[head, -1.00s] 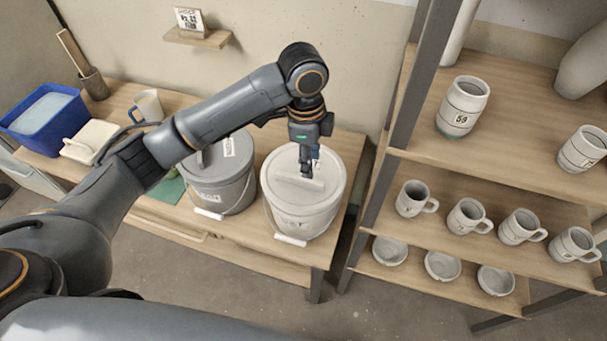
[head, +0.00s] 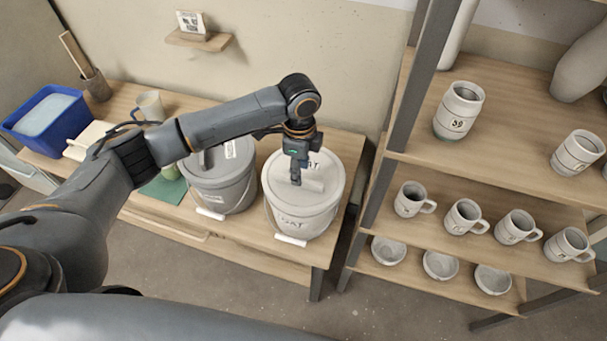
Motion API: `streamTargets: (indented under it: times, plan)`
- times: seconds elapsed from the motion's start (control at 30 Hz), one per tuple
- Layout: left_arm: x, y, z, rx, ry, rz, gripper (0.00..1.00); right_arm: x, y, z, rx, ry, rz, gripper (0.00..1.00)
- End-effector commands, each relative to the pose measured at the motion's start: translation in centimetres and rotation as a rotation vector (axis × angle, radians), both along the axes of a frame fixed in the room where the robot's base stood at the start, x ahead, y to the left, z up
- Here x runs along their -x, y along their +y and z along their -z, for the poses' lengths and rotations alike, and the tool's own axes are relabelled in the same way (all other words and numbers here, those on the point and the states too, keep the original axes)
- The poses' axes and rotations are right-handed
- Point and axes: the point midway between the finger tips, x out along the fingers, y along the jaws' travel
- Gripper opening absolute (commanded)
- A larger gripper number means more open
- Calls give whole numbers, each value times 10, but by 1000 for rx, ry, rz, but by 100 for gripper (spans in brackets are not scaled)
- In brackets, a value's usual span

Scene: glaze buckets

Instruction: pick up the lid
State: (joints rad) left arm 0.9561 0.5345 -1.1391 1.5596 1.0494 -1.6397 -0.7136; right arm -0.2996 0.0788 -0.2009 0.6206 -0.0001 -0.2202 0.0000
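A white lid (head: 328,178) with a raised bar handle lies on the white bucket (head: 300,222) at the right end of the wooden table. My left gripper (head: 296,182) points down at the lid's handle and covers part of it. Its fingertips are small and dark, so I cannot tell whether they are open or closed around the bar. A grey bucket (head: 222,188) with its own grey lid (head: 215,155) stands just to the left, partly behind my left arm. My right gripper is not in view.
A shelf rack with cups (head: 466,216) and bowls (head: 441,265) stands close on the right. A blue tub (head: 47,115), a mug (head: 149,106) and a green mat (head: 165,189) are on the table's left half. A small wall shelf (head: 199,40) is behind.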

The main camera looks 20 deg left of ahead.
Motion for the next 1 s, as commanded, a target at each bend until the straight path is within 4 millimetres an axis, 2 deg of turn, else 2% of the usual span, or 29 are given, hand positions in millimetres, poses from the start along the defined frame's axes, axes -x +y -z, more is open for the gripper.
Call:
streamTargets:
  times: [0.07,0.2,0.3,1.0]
  plan:
    - [0,3,10,-3,4,-1,39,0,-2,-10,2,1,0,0]
    - [-1,2,29,-1,2,0,39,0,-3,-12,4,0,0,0]
    - [-1,2,35,-1,0,0,39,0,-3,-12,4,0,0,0]
    - [-1,2,40,-1,1,0,39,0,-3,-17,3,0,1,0]
